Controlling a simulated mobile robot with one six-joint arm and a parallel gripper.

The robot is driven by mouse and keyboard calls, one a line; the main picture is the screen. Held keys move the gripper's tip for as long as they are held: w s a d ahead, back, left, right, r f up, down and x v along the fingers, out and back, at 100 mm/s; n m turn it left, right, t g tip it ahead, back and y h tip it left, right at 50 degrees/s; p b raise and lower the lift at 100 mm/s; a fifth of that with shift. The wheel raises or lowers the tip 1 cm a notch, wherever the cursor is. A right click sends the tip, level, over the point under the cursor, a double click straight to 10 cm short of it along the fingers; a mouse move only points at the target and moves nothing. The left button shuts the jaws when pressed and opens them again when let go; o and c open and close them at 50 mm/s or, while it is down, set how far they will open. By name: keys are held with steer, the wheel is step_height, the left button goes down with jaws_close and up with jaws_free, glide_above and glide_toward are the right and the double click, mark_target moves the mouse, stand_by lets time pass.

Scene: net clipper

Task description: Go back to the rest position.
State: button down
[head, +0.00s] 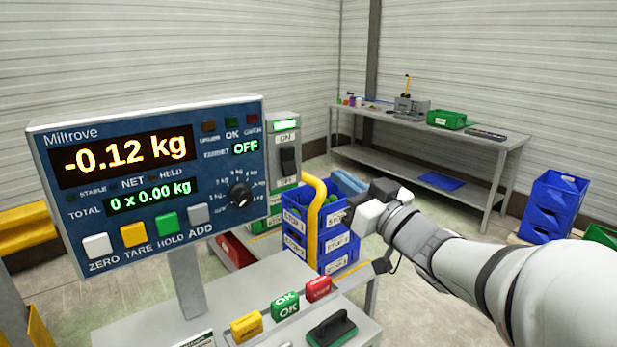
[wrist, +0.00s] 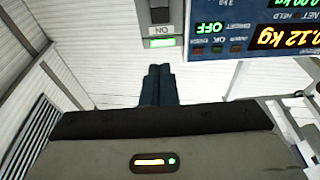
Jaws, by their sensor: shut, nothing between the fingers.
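My gripper (head: 350,215) is at the end of my white arm, which reaches in from the lower right in the head view. It is in front of the blue crates and right of the scale's display panel (head: 150,170). Its small dark fingers also show in the wrist view (wrist: 160,85), together and with nothing between them. The panel reads -0.12 kg, with a total of 0 x 0.00 kg. In the wrist view the same panel (wrist: 230,75) appears upside down at the upper right.
Stacked blue crates (head: 294,225) and a yellow rail (head: 314,215) stand close to my gripper. A grey workbench (head: 420,160) stands at the back. Open floor lies before it.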

steer(key=shift+s, duration=0.15)
steer(key=s+d+f+m+g+h, duration=0.1)
steer(key=d+f+m+g+h, duration=0.3)
steer(key=d+f+m+h, duration=0.6)
steer(key=s+a+f+n+g, duration=0.1)
steer(key=s+a+f+g, duration=0.2)
steer(key=s+f+g, duration=0.2)
steer(key=s+a+f+n+g+h, duration=0.1)
steer(key=s+a+f+n+g, duration=0.1)
steer(key=s+f+g, duration=0.3)
steer(key=s+a+f, duration=0.1)
steer(key=s+f, duration=0.2)
steer(key=s, duration=0.4)
steer(key=shift+a+f+n+g, duration=0.2)
steer(key=shift+n+g, duration=0.1)
steer(key=shift+g, duration=0.1)
steer(key=shift+r, duration=0.1)
